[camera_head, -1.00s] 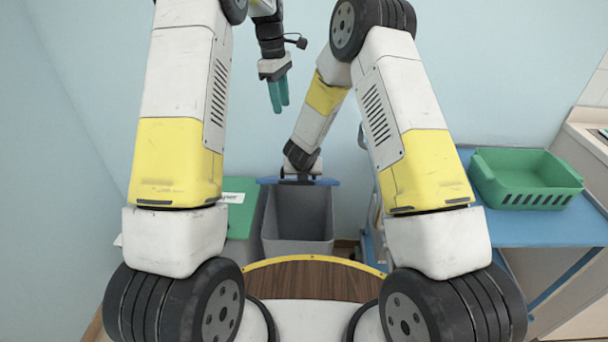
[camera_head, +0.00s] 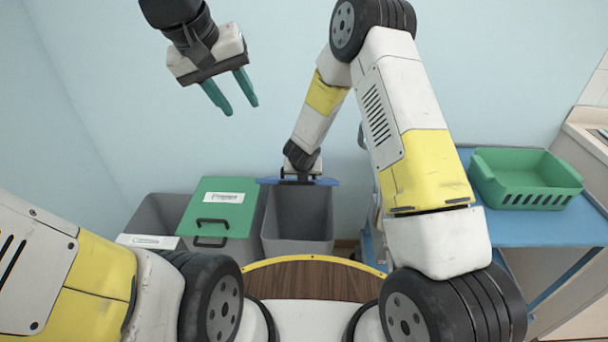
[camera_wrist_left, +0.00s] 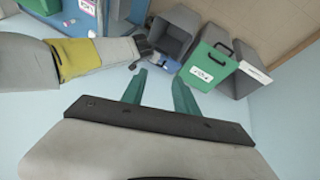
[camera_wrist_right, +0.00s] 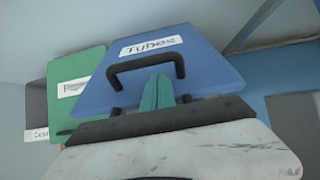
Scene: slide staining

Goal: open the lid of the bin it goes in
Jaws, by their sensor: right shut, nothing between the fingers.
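The blue lid (camera_head: 330,182) labelled "Tubes" stands raised at the back of a grey bin (camera_head: 300,247), whose inside shows open. The lid (camera_wrist_right: 205,70) and its black handle (camera_wrist_right: 146,63) fill the right wrist view. My right gripper (camera_wrist_right: 158,80) is shut and empty, its fingertips within the handle's outline; contact is unclear. The green lid (camera_head: 216,207) is down on the middle bin. The left grey bin (camera_head: 158,214) is open at the top. My left gripper (camera_head: 241,108) is open and empty, high above the bins; its fingers also show in the left wrist view (camera_wrist_left: 159,76).
A blue trolley (camera_head: 530,229) at the right carries a green basket (camera_head: 530,180). A round wooden-topped surface (camera_head: 313,279) is in front of the bins. A wall stands close behind them. The air above the left and middle bins is free.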

